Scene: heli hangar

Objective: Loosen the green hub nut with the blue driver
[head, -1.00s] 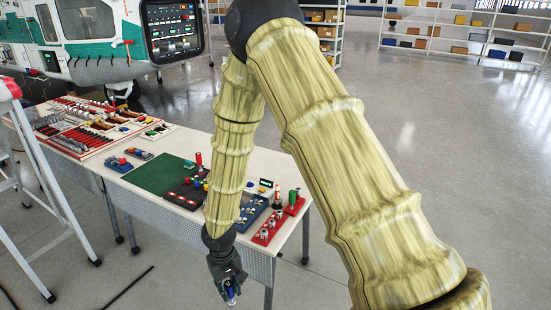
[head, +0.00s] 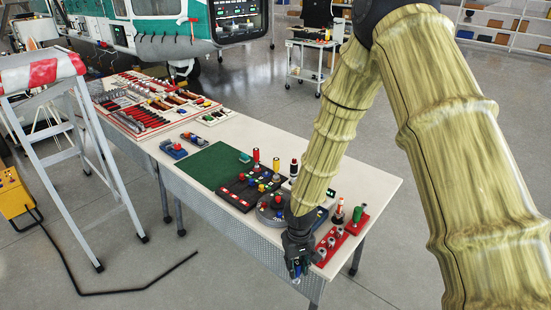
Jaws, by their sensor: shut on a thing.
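My gripper (head: 298,262) is at the lower end of my arm, pointing down beside the table's front edge, near its right end. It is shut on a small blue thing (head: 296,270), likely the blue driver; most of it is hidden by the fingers. A round grey disc (head: 266,214) with a red knob and several small parts lies on the table just left of my forearm, partly covered by it. It may be the hub. I cannot make out a green nut on it.
The white table (head: 366,184) carries a green mat (head: 205,172), a dark parts tray (head: 238,199), and a red rack (head: 328,248) right of my gripper.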

